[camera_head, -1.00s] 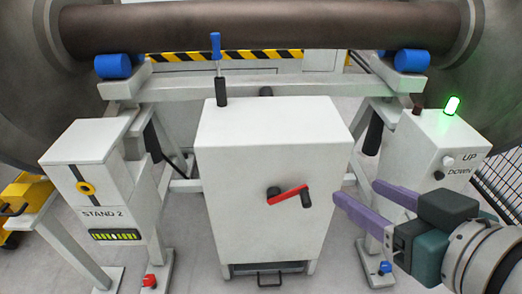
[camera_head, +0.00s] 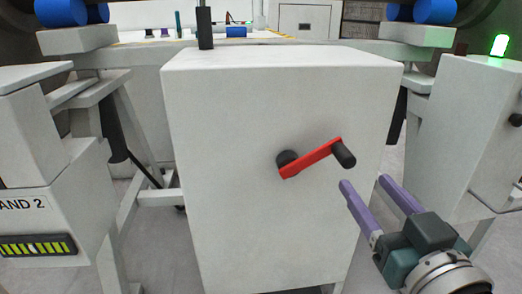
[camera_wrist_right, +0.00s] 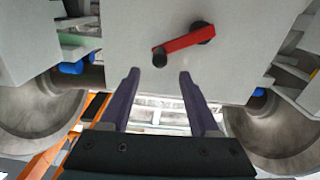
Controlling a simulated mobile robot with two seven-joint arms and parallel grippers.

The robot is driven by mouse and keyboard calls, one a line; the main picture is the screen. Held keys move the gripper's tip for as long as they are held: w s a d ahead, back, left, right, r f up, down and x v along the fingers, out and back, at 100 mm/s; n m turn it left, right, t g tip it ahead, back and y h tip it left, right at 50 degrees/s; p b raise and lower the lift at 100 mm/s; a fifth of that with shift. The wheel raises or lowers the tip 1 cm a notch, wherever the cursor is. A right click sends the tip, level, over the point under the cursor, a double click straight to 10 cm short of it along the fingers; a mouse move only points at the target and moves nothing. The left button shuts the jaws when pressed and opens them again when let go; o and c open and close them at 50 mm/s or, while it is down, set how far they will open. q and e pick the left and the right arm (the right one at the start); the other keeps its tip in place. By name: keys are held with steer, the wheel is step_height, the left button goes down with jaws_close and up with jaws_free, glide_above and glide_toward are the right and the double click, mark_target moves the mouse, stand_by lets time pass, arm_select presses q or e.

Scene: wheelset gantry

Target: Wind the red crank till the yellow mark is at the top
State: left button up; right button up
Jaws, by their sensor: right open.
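The red crank (camera_head: 312,158) is on the front of a white cabinet (camera_head: 235,115). Its arm points right and slightly up from a dark hub (camera_head: 287,160) to a black handle (camera_head: 344,154). My right gripper (camera_head: 364,182) is open and empty, its purple fingers just below and right of the handle in the head view. In the right wrist view, the crank (camera_wrist_right: 183,42) and its handle (camera_wrist_right: 160,59) show just beyond the gap between the open fingertips (camera_wrist_right: 158,74). No yellow mark shows in the head view now. My left gripper is not in view.
A white stand box with a lit gauge (camera_head: 38,246) is at the left. Another white box with a green lamp (camera_head: 499,45) is at the right. A black post (camera_head: 204,28) rises behind the cabinet top. Blue rollers (camera_head: 436,11) are at the upper edge.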

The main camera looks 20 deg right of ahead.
mark_target(350, 163)
steer(key=b+x, duration=0.3)
steer(key=x, duration=0.5)
steer(key=shift+w+d, duration=0.25)
steer(key=shift+w, duration=0.35)
jaws_close()
stand_by(0.8)
